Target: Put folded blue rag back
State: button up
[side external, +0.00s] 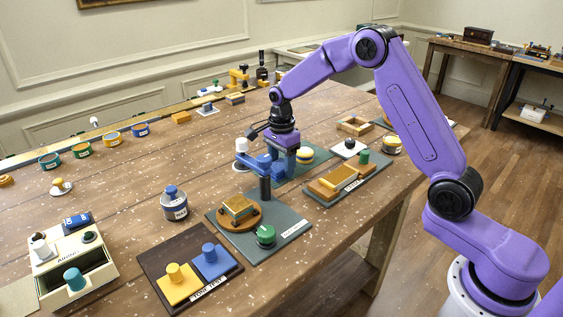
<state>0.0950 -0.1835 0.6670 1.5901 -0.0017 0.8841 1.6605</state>
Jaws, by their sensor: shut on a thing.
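A flat blue square with an upright blue knob (212,263) lies on a dark tray (160,257) at the front. My gripper (284,172) points down behind and right of that tray, apart from the blue square. It is shut, but what it holds is hard to make out. A blue part (258,161) beside the fingers joins the top of a dark upright post (265,188); I cannot tell whether the gripper touches it.
A grey board (285,233) carries a round brown stand with a sponge-like block (239,207) and a green knobbed piece (266,235). A blue-grey pot (174,204) stands left of it. A cream box (72,262) is at front left. Bare table lies at centre left.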

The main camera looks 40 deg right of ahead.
aim_at(281, 164)
jog(key=o, duration=1)
notch_tip(281, 164, up, 12)
jog(key=s+a+r+n, duration=0.1)
jog(key=s+a+n, duration=0.6)
jog(key=s+n, duration=0.2)
jog(key=s+d+f+n, duration=0.1)
jog(key=s+n, duration=0.6)
jog(key=s, duration=0.3)
jog(key=s+d+f+n, duration=0.1)
jog(key=s+f+n, duration=0.1)
jog(key=s+n, duration=0.5)
jog(key=s+d+f+n, duration=0.1)
jog(key=s+d+n, duration=0.1)
jog(key=s+n, duration=0.5)
jog(key=shift+s+d+f+n, duration=0.1)
jog(key=shift+s+n, duration=0.05)
jog(key=shift+s, duration=1.5)
jog(key=shift+s+f+n, duration=0.1)
jog(key=shift+s+n, duration=0.05)
jog(key=shift+s, duration=1.45)
